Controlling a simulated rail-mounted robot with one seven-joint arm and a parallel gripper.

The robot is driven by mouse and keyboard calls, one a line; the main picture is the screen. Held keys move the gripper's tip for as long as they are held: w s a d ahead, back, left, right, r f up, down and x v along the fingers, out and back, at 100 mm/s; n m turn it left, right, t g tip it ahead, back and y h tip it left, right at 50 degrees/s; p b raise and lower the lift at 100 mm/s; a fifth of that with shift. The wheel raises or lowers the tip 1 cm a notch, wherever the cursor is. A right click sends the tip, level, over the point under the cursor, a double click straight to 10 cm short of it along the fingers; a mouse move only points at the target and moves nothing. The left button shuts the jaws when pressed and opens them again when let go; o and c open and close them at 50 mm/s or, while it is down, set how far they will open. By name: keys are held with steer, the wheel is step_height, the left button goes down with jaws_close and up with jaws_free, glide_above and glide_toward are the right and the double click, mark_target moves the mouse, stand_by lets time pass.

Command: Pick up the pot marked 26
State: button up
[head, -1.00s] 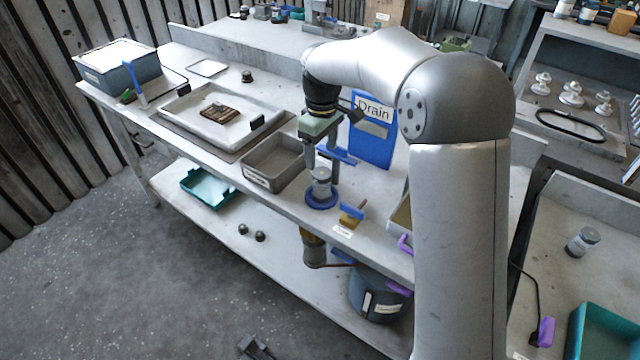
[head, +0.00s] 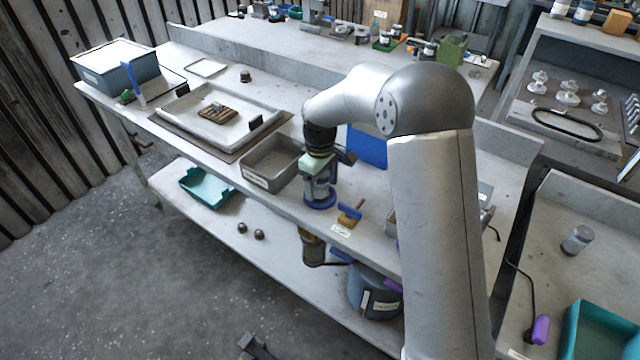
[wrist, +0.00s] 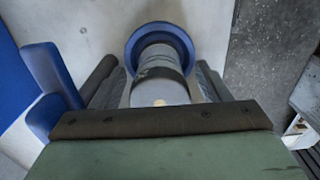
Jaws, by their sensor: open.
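A grey cylindrical pot (head: 319,188) with a dark band stands in a round blue holder (head: 320,204) near the bench's front edge. In the wrist view the pot (wrist: 160,68) shows end-on, with the blue holder's rim (wrist: 134,38) around its far end. My gripper (head: 320,192) is lowered over this pot. It is open, with one finger on each side of the pot in the wrist view (wrist: 157,84). Narrow gaps seem to show, but contact is hard to judge. I cannot read any number on the pot. Another grey pot (head: 577,241) stands on the bench at right.
A grey bin (head: 268,182) stands just left of the holder. A blue board (head: 367,148) stands behind my gripper. A white tray (head: 190,132) is further left.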

steer(key=c, duration=1.2)
steer(key=shift+c, duration=0.2)
steer(key=shift+r, duration=0.15)
